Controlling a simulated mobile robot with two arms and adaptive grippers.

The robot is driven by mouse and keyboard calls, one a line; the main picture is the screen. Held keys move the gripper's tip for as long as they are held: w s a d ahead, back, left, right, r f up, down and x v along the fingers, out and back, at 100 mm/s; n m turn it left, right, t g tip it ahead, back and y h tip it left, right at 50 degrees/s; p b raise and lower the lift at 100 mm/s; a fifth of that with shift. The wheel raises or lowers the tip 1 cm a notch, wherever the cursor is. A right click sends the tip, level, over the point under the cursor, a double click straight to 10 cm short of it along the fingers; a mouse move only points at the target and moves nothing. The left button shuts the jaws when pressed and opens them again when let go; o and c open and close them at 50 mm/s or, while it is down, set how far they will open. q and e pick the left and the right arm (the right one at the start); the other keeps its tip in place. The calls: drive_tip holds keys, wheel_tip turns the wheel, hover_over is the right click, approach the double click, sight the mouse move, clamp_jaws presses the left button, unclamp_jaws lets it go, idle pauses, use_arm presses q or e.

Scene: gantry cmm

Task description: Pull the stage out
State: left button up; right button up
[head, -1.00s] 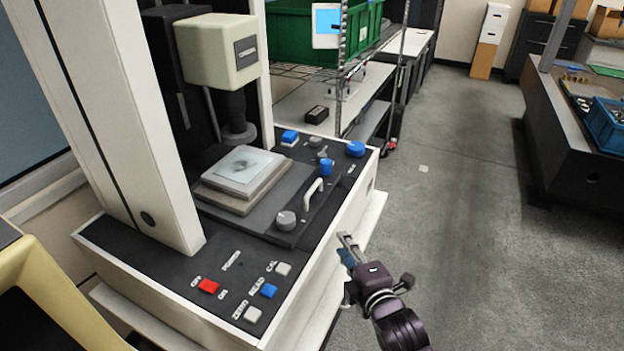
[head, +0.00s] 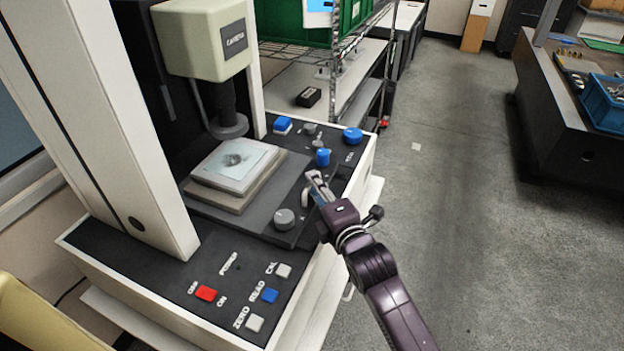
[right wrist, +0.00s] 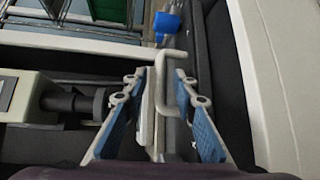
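The stage (head: 258,205) is a dark plate on the machine's deck. It carries a light block with a glass-like top (head: 235,165) below the camera head. Its white handle (head: 305,196) stands at the plate's right edge, partly covered by my right gripper (head: 317,187) in the head view. In the right wrist view the handle (right wrist: 171,54) shows between the tips of my right gripper (right wrist: 160,77). The fingers are apart, with blue pads on either side of the handle, and are not closed on it. My left gripper is not in view.
The cream camera head (head: 203,40) hangs above the stage. Blue knobs (head: 323,157) and a grey knob (head: 284,219) stand close to the handle. A red switch (head: 205,293) and buttons are on the front panel. The floor (head: 455,220) to the right is clear.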

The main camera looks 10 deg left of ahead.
drive_tip(key=shift+w+a+f, duration=0.1)
drive_tip(key=shift+w+a, duration=0.3)
drive_tip(key=shift+w, duration=0.2)
drive_tip(key=shift+w+a+f, duration=0.1)
drive_tip(key=shift+w+a, duration=0.05)
drive_tip(key=shift+w, duration=0.1)
drive_tip(key=shift+w+a, duration=0.15)
drive_tip(key=shift+w, duration=0.1)
clamp_jaws()
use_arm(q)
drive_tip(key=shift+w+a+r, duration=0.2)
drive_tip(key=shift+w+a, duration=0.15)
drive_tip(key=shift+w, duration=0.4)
